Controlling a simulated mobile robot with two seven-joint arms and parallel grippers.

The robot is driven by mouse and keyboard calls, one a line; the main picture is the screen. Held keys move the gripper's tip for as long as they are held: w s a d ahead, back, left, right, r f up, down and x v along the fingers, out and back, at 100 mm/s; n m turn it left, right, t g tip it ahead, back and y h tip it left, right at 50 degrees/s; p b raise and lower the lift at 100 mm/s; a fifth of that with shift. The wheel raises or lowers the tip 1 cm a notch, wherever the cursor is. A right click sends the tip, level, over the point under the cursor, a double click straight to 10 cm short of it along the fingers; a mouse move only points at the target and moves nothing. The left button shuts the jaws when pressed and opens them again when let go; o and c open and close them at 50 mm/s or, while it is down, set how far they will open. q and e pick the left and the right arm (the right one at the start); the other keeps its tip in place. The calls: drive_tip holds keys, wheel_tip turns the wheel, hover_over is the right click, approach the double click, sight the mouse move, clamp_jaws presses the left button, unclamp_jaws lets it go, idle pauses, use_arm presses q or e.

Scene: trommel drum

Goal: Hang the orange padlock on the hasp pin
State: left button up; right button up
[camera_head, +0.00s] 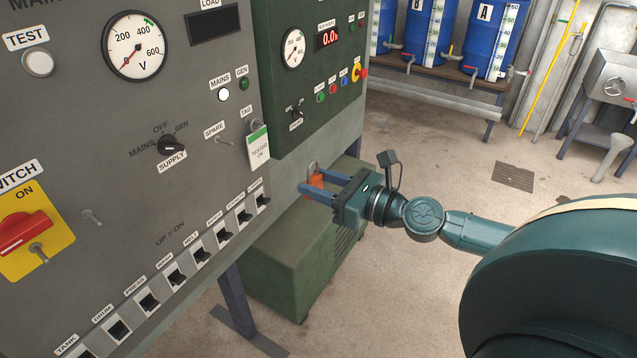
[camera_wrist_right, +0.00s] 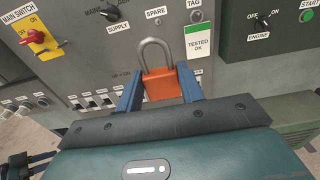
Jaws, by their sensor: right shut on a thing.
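The orange padlock (camera_head: 315,181) has a grey shackle and is held upright, shackle up, in front of the panel's lower right part. In the right wrist view the padlock (camera_wrist_right: 161,86) sits between two blue fingers. My right gripper (camera_head: 318,187) is shut on its body. Bare pins stick out of the grey panel: one beside the yellow switch plate (camera_head: 91,217), one at the red main switch (camera_head: 39,253), one under SPARE (camera_head: 222,141). Which one is the hasp pin I cannot tell. Dark parts (camera_wrist_right: 25,163) at the wrist view's lower left may be my left gripper; its jaws are unclear.
A white-and-green TESTED OK tag (camera_head: 258,147) hangs under the TAG label. A row of breaker switches (camera_head: 200,256) runs along the panel's lower edge. A green cabinet (camera_head: 290,255) stands below. Open floor lies to the right.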

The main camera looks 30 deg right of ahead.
drive_tip(key=shift+f+b+v, duration=0.25)
drive_tip(key=shift+b+v, duration=0.3)
drive_tip(key=shift+v, duration=0.45)
drive_tip(key=v, duration=0.4)
drive_tip(key=shift+f+b, duration=0.1)
drive_tip(key=shift+b, duration=0.3)
idle(0.7)
